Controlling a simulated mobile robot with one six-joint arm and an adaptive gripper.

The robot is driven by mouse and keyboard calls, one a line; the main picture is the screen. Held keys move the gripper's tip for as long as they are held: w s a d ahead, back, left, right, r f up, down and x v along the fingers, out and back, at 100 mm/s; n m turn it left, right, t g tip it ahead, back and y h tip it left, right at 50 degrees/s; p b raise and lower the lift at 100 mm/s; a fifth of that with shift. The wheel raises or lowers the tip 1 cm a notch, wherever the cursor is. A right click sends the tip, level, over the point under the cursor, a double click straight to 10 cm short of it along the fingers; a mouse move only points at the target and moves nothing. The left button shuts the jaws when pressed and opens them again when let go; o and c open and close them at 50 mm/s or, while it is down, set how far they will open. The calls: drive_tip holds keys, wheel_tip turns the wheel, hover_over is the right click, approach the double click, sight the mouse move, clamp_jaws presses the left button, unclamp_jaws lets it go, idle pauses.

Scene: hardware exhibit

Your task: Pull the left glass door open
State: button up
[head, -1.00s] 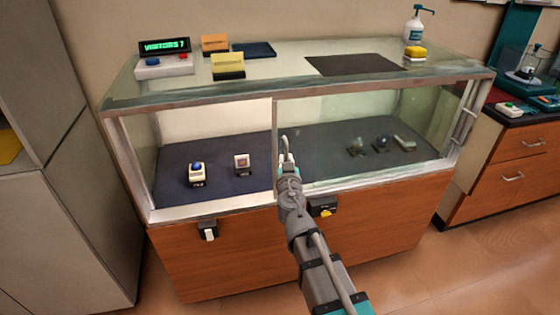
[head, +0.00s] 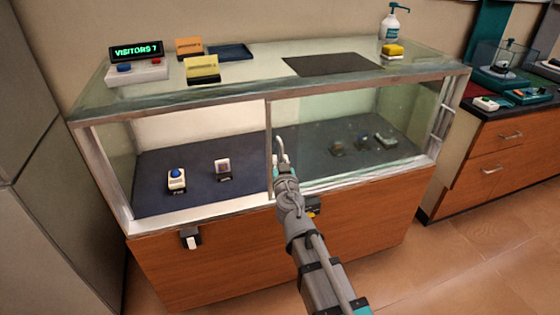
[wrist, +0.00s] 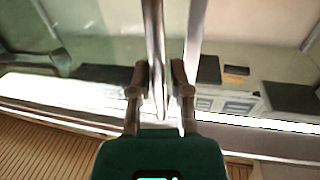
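The left glass door (head: 205,150) is the left front pane of a display case and looks closed. A narrow upright frame (head: 268,150) stands between it and the right pane. My gripper (head: 281,150) is at this middle upright, just to its right in the head view. In the wrist view the two fingers of my gripper (wrist: 160,75) stand on either side of a vertical metal bar (wrist: 155,35). The gap around the bar is small; I cannot tell whether both fingers touch it. A second pale upright (wrist: 193,50) runs beside the right finger.
A counter sign (head: 137,50), yellow card holder (head: 202,68) and pump bottle (head: 393,22) stand on the case top. Small exhibits (head: 177,180) sit inside. A grey cabinet (head: 40,210) is at left; floor (head: 490,255) is clear at right.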

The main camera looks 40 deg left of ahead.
drive_tip(key=shift+o, duration=1.1)
drive_tip(key=shift+d, duration=0.1)
drive_tip(key=v, duration=0.7)
drive_tip(key=shift+s, duration=0.2)
drive_tip(key=shift+d, duration=0.1)
